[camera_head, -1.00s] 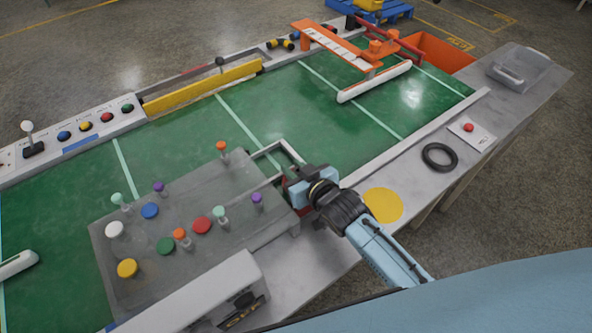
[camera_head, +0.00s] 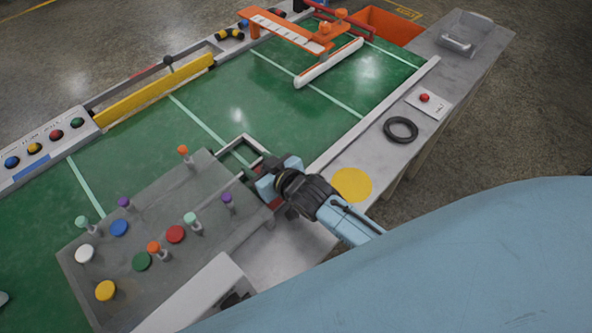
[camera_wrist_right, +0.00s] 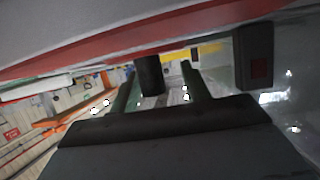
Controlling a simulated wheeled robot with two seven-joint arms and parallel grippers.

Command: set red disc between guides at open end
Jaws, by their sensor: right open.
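The red disc (camera_head: 176,234) lies flat on the grey board (camera_head: 205,178), among other coloured discs and pegs. Whether the frame's bars are the guides I cannot tell. In the right wrist view a red strip (camera_wrist_right: 150,48) runs along a large grey surface near the lens; I cannot tell what it is. No disc is clear between the dark fingers there. My left gripper is out of view.
A white box-like part (camera_head: 190,300) stands along the board's front edge. A black ring (camera_head: 401,129), a yellow circle (camera_head: 351,184) and a red button (camera_head: 424,98) are on the grey ledge at right. The green surface (camera_head: 225,95) behind the board is mostly clear.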

